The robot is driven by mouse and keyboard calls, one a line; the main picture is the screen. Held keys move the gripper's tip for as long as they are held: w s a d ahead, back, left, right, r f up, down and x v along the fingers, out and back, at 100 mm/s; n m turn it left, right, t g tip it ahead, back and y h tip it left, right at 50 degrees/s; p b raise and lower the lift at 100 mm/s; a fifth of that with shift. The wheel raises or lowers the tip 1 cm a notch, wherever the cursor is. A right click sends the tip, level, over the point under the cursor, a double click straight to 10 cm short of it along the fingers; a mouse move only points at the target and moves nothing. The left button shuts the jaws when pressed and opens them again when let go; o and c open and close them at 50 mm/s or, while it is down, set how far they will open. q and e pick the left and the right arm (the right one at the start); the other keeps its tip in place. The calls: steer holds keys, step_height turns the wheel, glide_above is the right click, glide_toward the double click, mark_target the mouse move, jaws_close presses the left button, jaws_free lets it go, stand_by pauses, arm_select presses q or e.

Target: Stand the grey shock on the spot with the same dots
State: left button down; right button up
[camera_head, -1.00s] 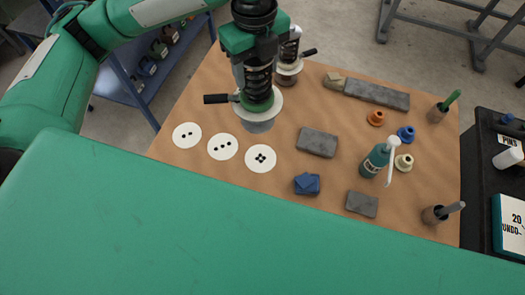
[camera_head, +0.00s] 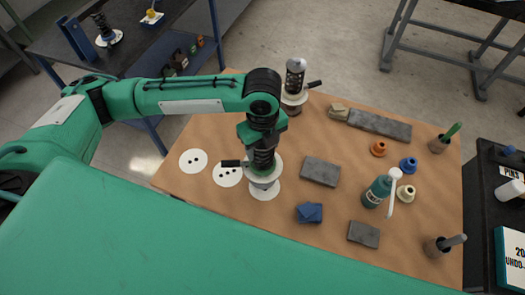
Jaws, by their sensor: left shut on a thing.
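My left gripper (camera_head: 262,140) is shut on a shock with a dark coil spring, a pale collar, a black side handle and a light grey lower end (camera_head: 264,183). The shock is upright over the rightmost white spot (camera_head: 265,195). Its lower end hides that spot's dots; I cannot tell whether it touches. The middle white spot (camera_head: 228,178) has three dots, partly covered by the handle in this view. A second shock (camera_head: 295,80) with a white top stands at the back of the brown board. My right gripper is not in view.
On the brown board (camera_head: 205,130) are a grey block (camera_head: 320,171), a blue block (camera_head: 309,213), a teal bottle (camera_head: 376,191), a long grey bar (camera_head: 380,125) and small coloured rings. Another spring piece (camera_head: 105,30) stands on the dark table at upper left.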

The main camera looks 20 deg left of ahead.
arm_select(q)
step_height(320, 180, down, 3)
steer(key=shift+f+p, duration=0.1)
steer(key=shift+p, duration=0.2)
steer(key=shift+f, duration=0.2)
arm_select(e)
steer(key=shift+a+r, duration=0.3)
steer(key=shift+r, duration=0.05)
arm_select(q)
steer(key=shift+f, duration=0.1)
steer(key=shift+c, duration=2.4)
jaws_free()
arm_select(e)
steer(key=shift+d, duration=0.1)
arm_select(q)
steer(key=shift+r, duration=0.2)
step_height(320, 180, up, 11)
steer(key=shift+f+b, duration=0.2)
steer(key=shift+b, duration=1)
steer(key=shift+r, duration=0.6)
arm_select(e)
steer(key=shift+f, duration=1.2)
